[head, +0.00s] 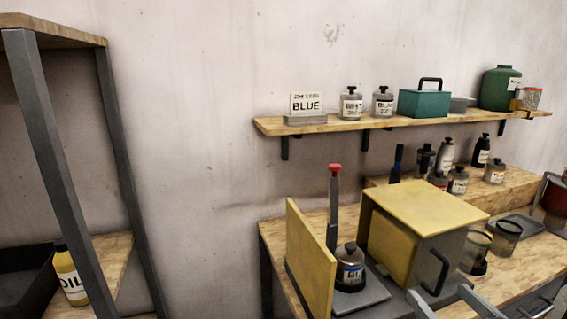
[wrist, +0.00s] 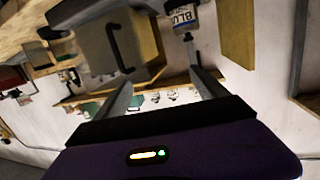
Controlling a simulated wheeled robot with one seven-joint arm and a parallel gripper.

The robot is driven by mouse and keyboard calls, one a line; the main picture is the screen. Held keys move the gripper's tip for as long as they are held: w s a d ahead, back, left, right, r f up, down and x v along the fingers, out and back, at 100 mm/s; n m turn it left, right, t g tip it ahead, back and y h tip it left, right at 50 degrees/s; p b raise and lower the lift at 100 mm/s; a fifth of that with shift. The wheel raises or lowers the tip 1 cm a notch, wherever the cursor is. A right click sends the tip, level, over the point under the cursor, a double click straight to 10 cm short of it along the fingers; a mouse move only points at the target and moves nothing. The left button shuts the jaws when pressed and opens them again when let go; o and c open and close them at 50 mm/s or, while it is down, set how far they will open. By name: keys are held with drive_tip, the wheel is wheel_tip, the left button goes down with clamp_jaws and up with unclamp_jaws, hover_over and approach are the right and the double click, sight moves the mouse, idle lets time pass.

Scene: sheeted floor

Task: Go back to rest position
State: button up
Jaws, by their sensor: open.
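My gripper (head: 437,291) shows at the bottom right of the head view, in front of the yellow box. In the wrist view, which looks upside down, its two fingers (wrist: 160,78) are spread with nothing between them. A grey bottle with a blue label (head: 349,266) stands upright on a grey plate, between a yellow panel (head: 311,262) and the box. The bottle also shows in the wrist view (wrist: 182,15), beyond the right finger tip and apparently apart from it.
The yellow box (head: 426,205) with a dark handle stands on the workbench. A post with a red top (head: 335,169) rises behind the bottle. Clear jars (head: 505,238) stand right of the box. A wall shelf (head: 390,122) holds several containers. A metal-framed rack (head: 50,150) stands left.

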drive_tip(key=s+a+f, duration=0.2)
drive_tip(key=s+f, duration=0.2)
drive_tip(key=s, duration=0.7)
drive_tip(key=s+a+f+g+h, duration=0.1)
drive_tip(key=s+f, duration=0.4)
drive_tip(key=s, duration=0.7)
drive_tip(key=s+a+f, duration=0.4)
drive_tip(key=s+f, duration=0.1)
drive_tip(key=s, duration=0.6)
drive_tip(key=shift+s+m+g+h, duration=0.3)
drive_tip(key=shift+s+m+h, duration=0.1)
